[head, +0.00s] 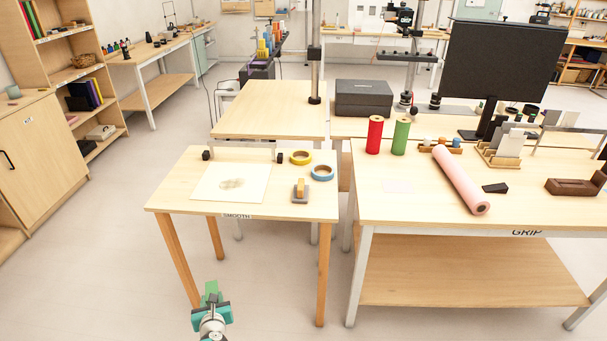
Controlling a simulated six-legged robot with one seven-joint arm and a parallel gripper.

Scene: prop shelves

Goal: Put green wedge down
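My gripper (211,302) is at the bottom of the head view, with teal parts on both sides. It appears shut on the green wedge (211,288), a small light-green piece that sticks out beyond the fingertips. The rest of the wedge is hidden by the gripper. Both are in front of the near edge of the left table (165,204), which is labelled SMOOTH, with floor behind them in the picture. The right table (400,213) is labelled GRIP.
The GRIP table holds red (375,136) and green (400,136) cylinders and a pink roll (460,180).

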